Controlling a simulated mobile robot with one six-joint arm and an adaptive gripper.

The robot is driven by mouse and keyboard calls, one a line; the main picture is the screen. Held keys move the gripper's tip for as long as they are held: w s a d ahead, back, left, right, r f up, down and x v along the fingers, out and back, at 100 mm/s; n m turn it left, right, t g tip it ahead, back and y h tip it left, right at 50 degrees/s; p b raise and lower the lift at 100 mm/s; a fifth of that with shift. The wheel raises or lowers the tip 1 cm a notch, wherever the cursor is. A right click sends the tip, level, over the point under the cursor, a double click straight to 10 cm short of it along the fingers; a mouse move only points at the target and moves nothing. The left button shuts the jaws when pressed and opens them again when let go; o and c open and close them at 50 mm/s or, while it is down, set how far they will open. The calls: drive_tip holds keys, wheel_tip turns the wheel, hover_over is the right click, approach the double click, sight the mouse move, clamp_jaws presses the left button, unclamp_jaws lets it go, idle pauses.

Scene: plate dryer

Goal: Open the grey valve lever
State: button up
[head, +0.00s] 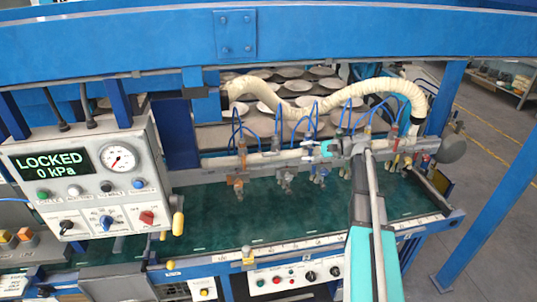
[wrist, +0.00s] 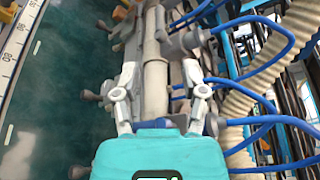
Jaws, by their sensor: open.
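My gripper (wrist: 160,92) is open, its two grey fingers spread on either side of a pale pipe (wrist: 155,75) in the wrist view. In the head view my gripper (head: 327,149) is at the right part of the long pipe manifold, partly hidden by my arm. Several small grey handles stick out along the pipe, one (wrist: 91,95) left of my left finger. I cannot tell which of them is the grey valve lever. Nothing is held between the fingers, and contact with the pipe cannot be judged.
A control box (head: 88,180) at left reads LOCKED, 0 kPa. A cream corrugated hose (head: 330,98) and thin blue tubes (wrist: 262,128) crowd the space behind and to the right. A blue beam (head: 350,40) crosses above. The green bed (head: 215,230) in front looks clear.

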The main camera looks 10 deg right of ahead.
sight(275, 154)
drive_tip(key=shift+a, duration=0.1)
drive_tip(key=b+x, duration=0.3)
drive_tip(key=x, duration=1)
drive_tip(key=shift+w+a+f, duration=0.15)
drive_tip(key=shift+w+a, duration=0.05)
drive_tip(key=shift+a, duration=0.05)
drive_tip(key=shift+c, duration=0.2)
clamp_jaws()
